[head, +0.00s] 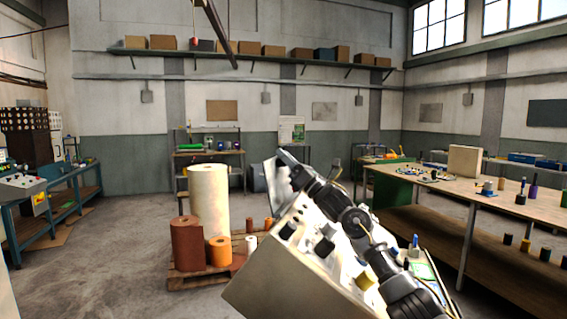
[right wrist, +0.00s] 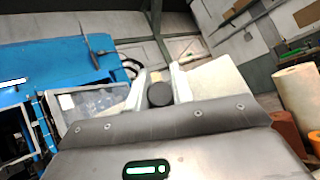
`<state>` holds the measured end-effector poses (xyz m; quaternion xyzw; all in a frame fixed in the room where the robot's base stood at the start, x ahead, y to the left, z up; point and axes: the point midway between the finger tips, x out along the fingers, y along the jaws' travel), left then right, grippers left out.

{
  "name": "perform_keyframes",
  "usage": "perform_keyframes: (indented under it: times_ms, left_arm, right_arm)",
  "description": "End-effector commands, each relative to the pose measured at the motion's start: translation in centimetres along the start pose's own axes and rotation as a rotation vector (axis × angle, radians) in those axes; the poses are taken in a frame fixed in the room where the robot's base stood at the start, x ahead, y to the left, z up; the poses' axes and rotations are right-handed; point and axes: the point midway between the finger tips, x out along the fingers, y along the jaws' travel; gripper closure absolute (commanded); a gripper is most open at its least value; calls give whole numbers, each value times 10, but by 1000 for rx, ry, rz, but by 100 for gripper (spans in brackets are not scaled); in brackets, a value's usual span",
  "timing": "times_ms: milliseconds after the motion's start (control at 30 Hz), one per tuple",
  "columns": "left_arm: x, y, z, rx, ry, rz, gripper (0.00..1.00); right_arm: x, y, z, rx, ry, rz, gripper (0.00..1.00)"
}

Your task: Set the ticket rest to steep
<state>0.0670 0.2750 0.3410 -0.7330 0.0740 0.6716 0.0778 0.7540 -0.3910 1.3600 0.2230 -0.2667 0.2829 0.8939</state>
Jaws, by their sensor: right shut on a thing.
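The ticket rest seems to be the pale tilted plate (head: 270,182) at the upper left edge of a beige sloped console (head: 280,270); I cannot read its setting. My right gripper (head: 283,158) is at the top of this plate. In the right wrist view, the right gripper's two pale fingers (right wrist: 160,84) stand on either side of a dark round knob (right wrist: 159,95) and are shut on it. A pale panel (right wrist: 218,84) shows beside the right finger, and a framed clear panel (right wrist: 92,104) beside the left. My left gripper is not in view.
A pallet (head: 195,280) with brown, orange and cream rolls (head: 209,198) stands left of the console. A long workbench (head: 440,186) with small items is on the right. A blue bench (head: 60,198) stands far left. The floor between is open.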

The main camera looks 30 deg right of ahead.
Motion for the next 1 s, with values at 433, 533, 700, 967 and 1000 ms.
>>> perform_keyframes:
  times_ms: [433,533,700,967,1000]
  left_arm:
    - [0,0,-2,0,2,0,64]
    - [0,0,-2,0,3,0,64]
    - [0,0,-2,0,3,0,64]
    - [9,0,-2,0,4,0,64]
    - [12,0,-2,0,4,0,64]
  right_arm:
    - [-1,-2,2,-4,-2,-4,68]
    - [0,-1,1,-3,-1,-3,55]
    - [1,0,0,-1,-1,-1,55]
    - [-16,-2,-2,-3,0,-2,55]
    - [-23,-2,-3,-3,1,-3,55]
